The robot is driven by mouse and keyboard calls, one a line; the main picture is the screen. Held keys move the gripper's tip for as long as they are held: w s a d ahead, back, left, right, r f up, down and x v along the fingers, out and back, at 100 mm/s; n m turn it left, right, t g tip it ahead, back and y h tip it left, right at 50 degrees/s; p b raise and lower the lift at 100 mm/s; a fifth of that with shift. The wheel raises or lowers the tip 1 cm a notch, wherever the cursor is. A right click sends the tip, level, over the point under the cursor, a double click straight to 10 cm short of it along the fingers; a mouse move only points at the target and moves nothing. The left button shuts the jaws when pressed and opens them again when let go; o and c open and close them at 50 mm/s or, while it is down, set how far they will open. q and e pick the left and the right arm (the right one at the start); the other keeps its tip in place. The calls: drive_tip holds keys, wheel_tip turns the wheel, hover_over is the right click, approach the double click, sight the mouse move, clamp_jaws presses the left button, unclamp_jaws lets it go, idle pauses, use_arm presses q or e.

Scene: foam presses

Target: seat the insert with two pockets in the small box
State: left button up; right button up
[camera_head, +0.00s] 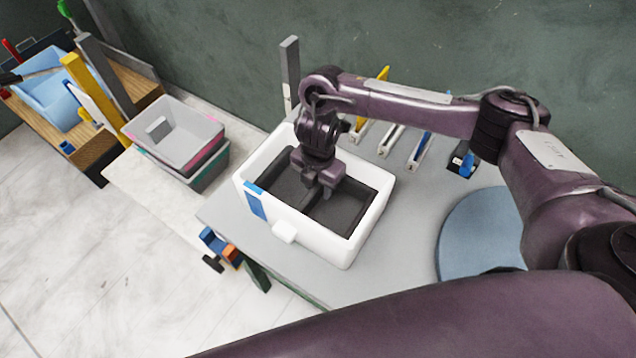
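The small box (316,252) is white, with a blue label on its left side and a tab on its front. It stands on the grey table. The dark grey insert (356,233) lies inside the box walls, with a pocket on each side of a middle divider. Whether it rests fully on the box floor I cannot tell. My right gripper (321,190) points down over the insert, its fingers at the divider. Whether they pinch the divider is too small to tell. The arm hides the back of the insert. My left gripper is not in view.
A round blue disc (480,232) lies right on the table (405,207). A wooden bench with a blue bin (50,100) is at the far left.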

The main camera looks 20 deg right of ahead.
sight(318, 184)
drive_tip(key=shift+r, duration=0.55)
wheel_tip(318, 184, up, 11)
drive_tip(key=p, duration=0.2)
drive_tip(key=shift+r, duration=0.15)
idle(0.4)
